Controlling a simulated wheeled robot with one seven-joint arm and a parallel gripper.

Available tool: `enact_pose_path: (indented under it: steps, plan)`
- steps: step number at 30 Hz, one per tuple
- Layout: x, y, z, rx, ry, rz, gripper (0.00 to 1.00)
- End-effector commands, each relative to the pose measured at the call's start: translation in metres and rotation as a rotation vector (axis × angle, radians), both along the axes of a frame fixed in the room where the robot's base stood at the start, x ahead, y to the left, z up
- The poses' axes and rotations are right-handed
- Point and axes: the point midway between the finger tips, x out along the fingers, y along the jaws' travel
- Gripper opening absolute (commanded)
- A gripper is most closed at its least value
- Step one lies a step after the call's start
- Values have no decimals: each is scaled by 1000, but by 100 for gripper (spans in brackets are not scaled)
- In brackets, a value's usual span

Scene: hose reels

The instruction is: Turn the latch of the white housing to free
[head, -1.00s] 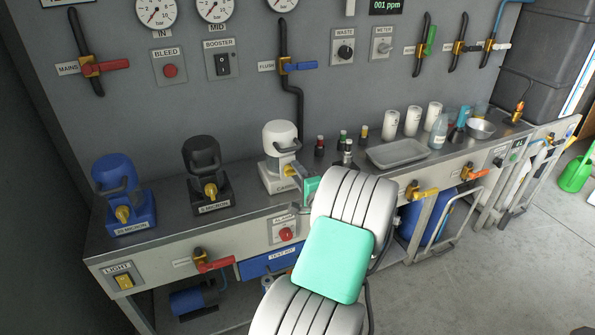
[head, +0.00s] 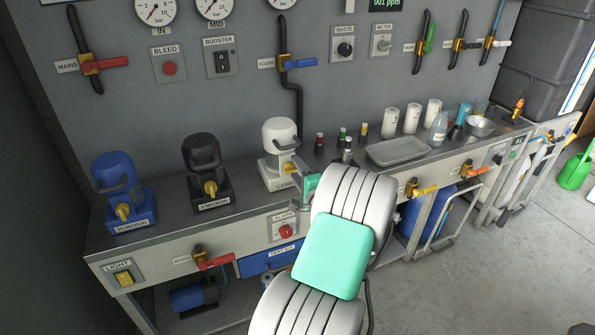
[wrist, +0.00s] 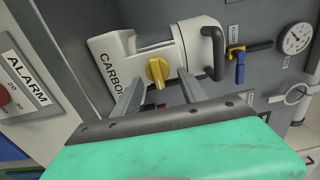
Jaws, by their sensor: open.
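The white housing (head: 280,137) stands on the bench, right of the black one. In the wrist view the housing (wrist: 106,44) appears on its side, with a CARBON label and a dark carrying handle. Its yellow latch (wrist: 156,70) is a round knob with a short tab pointing down in that picture. The latch (head: 290,168) is partly hidden by my fingers in the head view. My gripper (wrist: 162,77) is open, one finger on each side of the latch. I cannot tell whether either finger touches it. The gripper (head: 302,174) also shows in the head view.
A black housing (head: 207,170) and a blue housing (head: 124,192) stand to the left. Several small bottles (head: 343,142) and a metal tray (head: 396,152) are to the right. The red alarm button (head: 285,231) is on the bench front below the white housing.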

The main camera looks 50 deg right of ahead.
Motion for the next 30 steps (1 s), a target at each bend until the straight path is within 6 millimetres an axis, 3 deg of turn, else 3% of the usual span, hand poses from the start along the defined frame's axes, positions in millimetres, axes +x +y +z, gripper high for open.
enact_pose_path:
  steps: [5, 12, 16, 27, 30]
  plan:
    - [-10, 5, 0, 1, 0, -3, 50]
    - [-53, 29, -1, 1, 1, -4, 50]
    - [-66, 38, 0, 1, 1, -3, 50]
    - [-67, 40, 0, 0, 0, 0, 50]
    - [-60, 45, 2, -9, 19, 22, 50]
